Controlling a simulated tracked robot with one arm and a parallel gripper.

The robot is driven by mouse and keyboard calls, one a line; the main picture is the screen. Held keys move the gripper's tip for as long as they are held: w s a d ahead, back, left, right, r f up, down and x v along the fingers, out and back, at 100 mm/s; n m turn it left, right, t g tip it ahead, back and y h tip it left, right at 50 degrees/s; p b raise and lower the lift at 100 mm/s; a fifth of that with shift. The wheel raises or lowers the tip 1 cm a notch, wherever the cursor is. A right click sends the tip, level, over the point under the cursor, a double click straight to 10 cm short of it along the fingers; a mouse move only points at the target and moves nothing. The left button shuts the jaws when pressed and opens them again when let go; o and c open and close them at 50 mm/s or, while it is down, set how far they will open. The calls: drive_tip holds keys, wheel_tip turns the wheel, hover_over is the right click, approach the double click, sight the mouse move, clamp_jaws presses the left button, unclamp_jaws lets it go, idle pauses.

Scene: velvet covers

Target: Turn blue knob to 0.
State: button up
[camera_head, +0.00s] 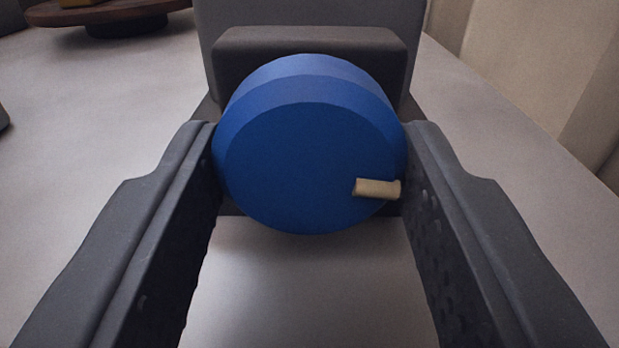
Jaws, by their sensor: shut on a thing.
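The blue knob (290,150) is a thick round disc facing me in the middle of the view. A cream pointer mark (377,188) sits near its right edge, pointing right and very slightly down. My gripper (310,150) is shut on the knob, with one finger against its left side and one against its right side. The knob is mounted in front of a dark block (310,45). No numbers or scale show around the knob, so the 0 position cannot be seen.
A grey panel (225,15) stands behind the block. A round dark wooden stand (100,15) is at the back left. The pale grey surface (90,110) is clear around the knob. Beige upholstery (540,60) rises along the right.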

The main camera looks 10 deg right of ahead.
drive_tip(key=n+b, duration=0.1)
drive_tip(key=n, duration=0.3)
drive_tip(key=shift+f+n, duration=0.15)
drive_tip(key=shift+n, duration=0.15)
drive_tip(key=n+b, duration=0.2)
drive_tip(key=n, duration=0.2)
drive_tip(key=shift+f+n, duration=0.1)
drive_tip(key=shift+n, duration=0.2)
drive_tip(key=n+b, duration=0.3)
drive_tip(key=n, duration=0.1)
drive_tip(key=shift+n, duration=0.3)
drive_tip(key=n+b, duration=0.1)
drive_tip(key=n, duration=0.3)
drive_tip(key=shift+s+n, duration=0.1)
drive_tip(key=shift+n, duration=0.3)
drive_tip(key=o, duration=0.8)
drive_tip(key=shift+o, duration=1)
